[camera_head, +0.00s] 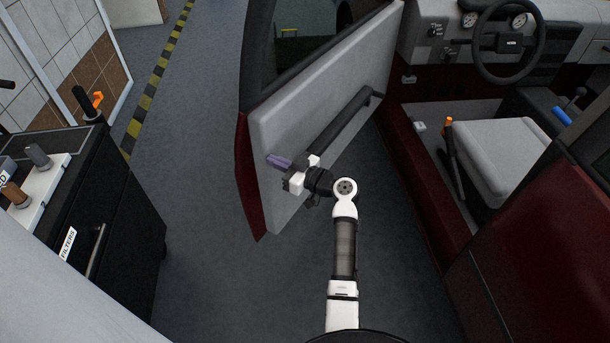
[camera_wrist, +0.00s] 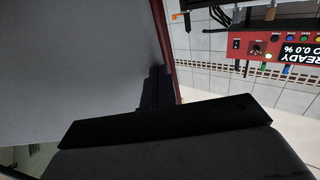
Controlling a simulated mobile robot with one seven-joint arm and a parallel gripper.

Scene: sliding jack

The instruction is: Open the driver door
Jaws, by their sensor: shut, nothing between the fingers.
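The driver door (camera_head: 330,85) of the red vehicle stands swung wide open, with its grey inner panel facing the cabin. A long dark pull bar (camera_head: 345,128) runs along that panel. My gripper (camera_head: 284,166) is at the panel's lower free end, close to the red door edge (camera_head: 250,185). It is shut with nothing held. A small purple-grey piece shows at its tip; I cannot tell whether it belongs to the door. In the wrist view the grey door panel (camera_wrist: 75,65) fills the left, and my dark gripper parts cover the bottom. Contact with the door is unclear.
The cabin with steering wheel (camera_head: 508,40) and grey seat (camera_head: 500,160) is exposed at right. A black cart (camera_head: 100,215) labelled FILTERS stands at left. Clear floor (camera_head: 200,130) lies between cart and door. A red panel (camera_wrist: 270,45) shows in the wrist view.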

